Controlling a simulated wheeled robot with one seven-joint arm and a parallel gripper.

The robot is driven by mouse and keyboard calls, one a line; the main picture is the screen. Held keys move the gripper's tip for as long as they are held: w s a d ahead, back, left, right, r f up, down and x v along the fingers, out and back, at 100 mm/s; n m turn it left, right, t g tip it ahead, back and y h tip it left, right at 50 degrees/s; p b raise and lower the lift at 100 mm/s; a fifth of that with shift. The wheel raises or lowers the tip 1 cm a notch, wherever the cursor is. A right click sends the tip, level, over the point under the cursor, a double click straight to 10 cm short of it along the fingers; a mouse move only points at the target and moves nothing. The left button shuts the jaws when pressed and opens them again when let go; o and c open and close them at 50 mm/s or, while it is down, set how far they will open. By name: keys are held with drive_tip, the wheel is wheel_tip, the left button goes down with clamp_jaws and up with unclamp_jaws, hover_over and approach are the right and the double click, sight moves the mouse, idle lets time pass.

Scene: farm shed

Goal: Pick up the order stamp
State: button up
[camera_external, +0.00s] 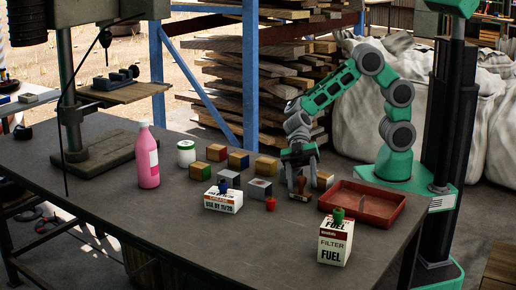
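A small brown object (300,195), which looks like the stamp, stands on the dark workbench (150,215) left of the red tray. My gripper (300,182) points down right at it, with the fingers low over the bench and partly covering it. The view is too small to tell whether the fingers touch the stamp or are closed around it.
The red tray (385,221) lies just right of my gripper. Several wooden blocks with coloured faces, such as one at the back (267,165), stand to the left. A fuel filter box (336,243), a grease box (223,201), a pink bottle (147,160) and a white jar (186,153) stand around.

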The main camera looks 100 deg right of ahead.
clamp_jaws()
idle(0.3)
drive_tip(key=shift+r, duration=0.15)
